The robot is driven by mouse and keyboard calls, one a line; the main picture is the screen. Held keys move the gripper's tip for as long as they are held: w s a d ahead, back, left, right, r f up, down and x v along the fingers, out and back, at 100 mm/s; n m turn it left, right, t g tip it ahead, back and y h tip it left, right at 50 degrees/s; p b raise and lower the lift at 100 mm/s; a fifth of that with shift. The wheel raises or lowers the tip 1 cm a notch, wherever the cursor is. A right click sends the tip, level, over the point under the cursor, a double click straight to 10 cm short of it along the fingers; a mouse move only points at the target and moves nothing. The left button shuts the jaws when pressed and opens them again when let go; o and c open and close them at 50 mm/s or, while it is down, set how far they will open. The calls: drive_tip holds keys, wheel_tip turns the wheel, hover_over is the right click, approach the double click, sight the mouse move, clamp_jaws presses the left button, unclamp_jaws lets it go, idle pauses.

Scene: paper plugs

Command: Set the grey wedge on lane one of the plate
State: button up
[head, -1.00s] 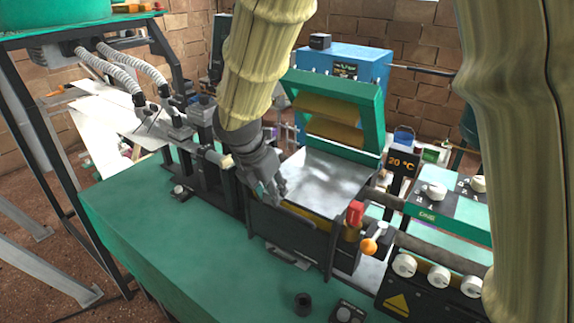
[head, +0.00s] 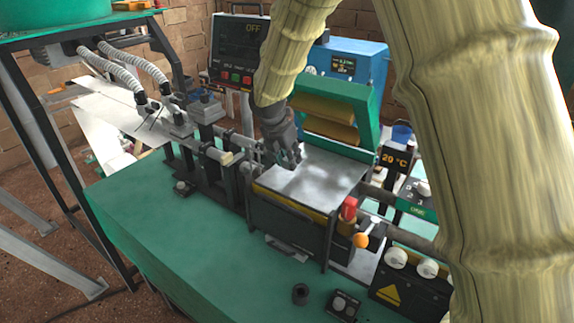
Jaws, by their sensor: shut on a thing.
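The metal plate (head: 318,190) is a flat, silvery, shiny surface in front of the raised green lid, at the centre of the head view. My gripper (head: 291,164) points down over the plate's far left part, close above it; I cannot tell whether it touches. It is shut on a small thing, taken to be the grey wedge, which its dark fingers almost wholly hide. The lane marks on the plate cannot be made out.
The green lid (head: 345,122) with brown rolls stands open behind the plate. A red knob (head: 349,207) and an orange ball lever (head: 361,240) stand at the front right. A clamp rail (head: 215,155) lies left. The green bench (head: 175,235) is mostly clear in front.

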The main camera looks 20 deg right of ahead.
sight(288, 168)
drive_tip(key=shift+w+f, duration=0.2)
drive_tip(key=shift+f, duration=0.05)
drive_tip(key=shift+s+f+p, duration=0.15)
drive_tip(key=shift+f+p, duration=0.45)
drive_tip(key=shift+f, duration=0.8)
drive_tip(key=shift+a+f, duration=0.1)
drive_tip(key=shift+f, duration=0.05)
drive_tip(key=shift+s, duration=0.15)
drive_tip(key=o, duration=1)
drive_tip(key=shift+f, duration=0.1)
drive_tip(key=shift+r, duration=0.2)
drive_tip(key=b+v, duration=0.2)
drive_tip(key=v, duration=1)
